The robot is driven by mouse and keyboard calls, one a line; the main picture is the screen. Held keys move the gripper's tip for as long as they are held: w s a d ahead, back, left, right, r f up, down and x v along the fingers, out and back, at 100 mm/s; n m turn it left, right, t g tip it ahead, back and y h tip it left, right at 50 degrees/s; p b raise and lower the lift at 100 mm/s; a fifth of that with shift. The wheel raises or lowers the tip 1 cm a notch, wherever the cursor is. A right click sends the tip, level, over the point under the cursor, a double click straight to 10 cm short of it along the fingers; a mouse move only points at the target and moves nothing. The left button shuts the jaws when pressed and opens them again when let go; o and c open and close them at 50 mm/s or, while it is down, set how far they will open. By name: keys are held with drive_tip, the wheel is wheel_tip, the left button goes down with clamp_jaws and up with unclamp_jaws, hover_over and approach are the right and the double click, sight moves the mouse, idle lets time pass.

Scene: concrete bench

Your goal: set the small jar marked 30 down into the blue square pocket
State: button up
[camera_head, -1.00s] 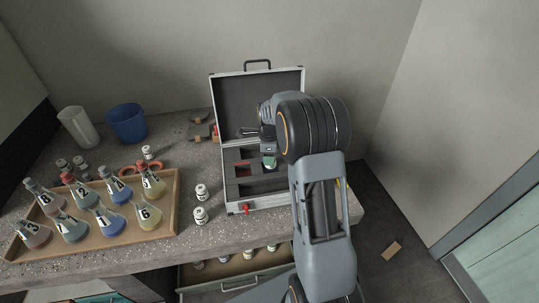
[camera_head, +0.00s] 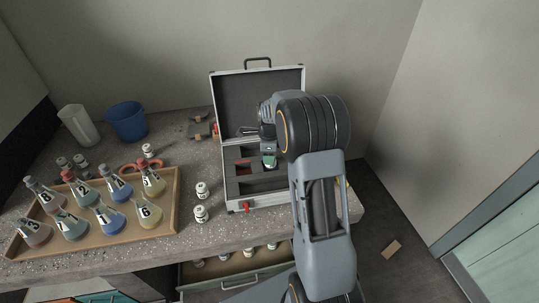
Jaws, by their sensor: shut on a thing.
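My gripper (camera_head: 267,148) is over the open case (camera_head: 232,200), whose dark foam has several pockets. It is shut on a small jar (camera_head: 269,161) with a greenish part showing; its number cannot be read. The jar hangs at the foam, and I cannot tell whether it touches it. A pocket with a red floor (camera_head: 243,170) shows left of the jar. No blue pocket can be made out; my arm hides the right part of the case.
Two white-labelled jars (camera_head: 202,190) stand left of the case. A wooden tray (camera_head: 172,222) of numbered flasks stands further left. A blue bucket (camera_head: 127,122) and a pale beaker (camera_head: 79,126) are behind. An open drawer (camera_head: 240,264) is below the bench.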

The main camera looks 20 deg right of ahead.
drive_tip(key=shift+f, duration=0.3)
drive_tip(key=shift+f+b, duration=0.45)
drive_tip(key=shift+f, duration=0.1)
drive_tip(key=shift+f, duration=0.5)
idle(0.5)
drive_tip(key=o, duration=1.5)
drive_tip(key=shift+o, duration=0.2)
drive_tip(key=shift+r+p, duration=3.2)
drive_tip(key=shift+r, duration=1.35)
